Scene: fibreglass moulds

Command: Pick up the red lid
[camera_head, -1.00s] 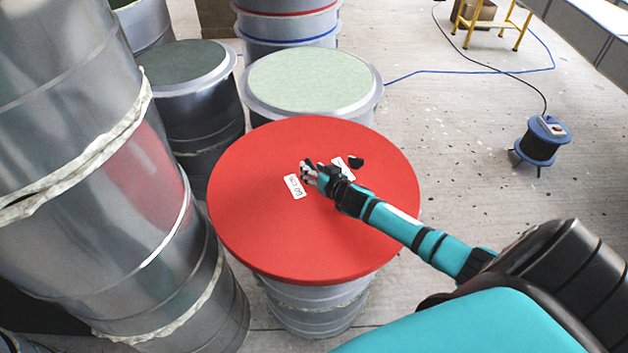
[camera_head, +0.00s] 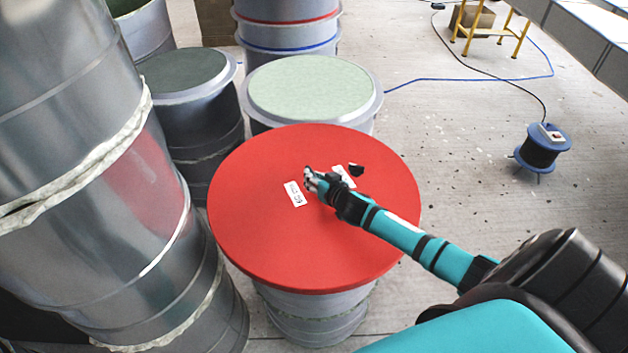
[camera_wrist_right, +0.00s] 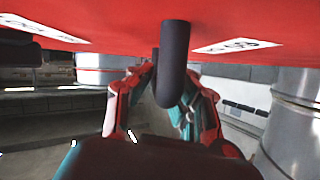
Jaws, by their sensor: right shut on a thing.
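The red lid (camera_head: 260,240) is a wide round disc lying level over a grey metal drum (camera_head: 318,318) in the head view. Two white labels (camera_head: 294,194) are on its top. A small black piece (camera_head: 357,170) stands on the lid right of my gripper. My right gripper (camera_head: 309,179) is low over the middle of the lid. In the right wrist view its fingers (camera_wrist_right: 165,95) are closed around a dark rounded handle (camera_wrist_right: 174,60) against the lid's red surface (camera_wrist_right: 120,22). I cannot tell whether the lid touches the drum. My left gripper is out of view.
Tall grey moulds (camera_head: 90,190) stand close on the left. A drum with a pale green top (camera_head: 314,88) stands just behind the lid, and a dark-topped drum (camera_head: 185,72) behind left. A blue cable reel (camera_head: 541,147) is on the floor at right.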

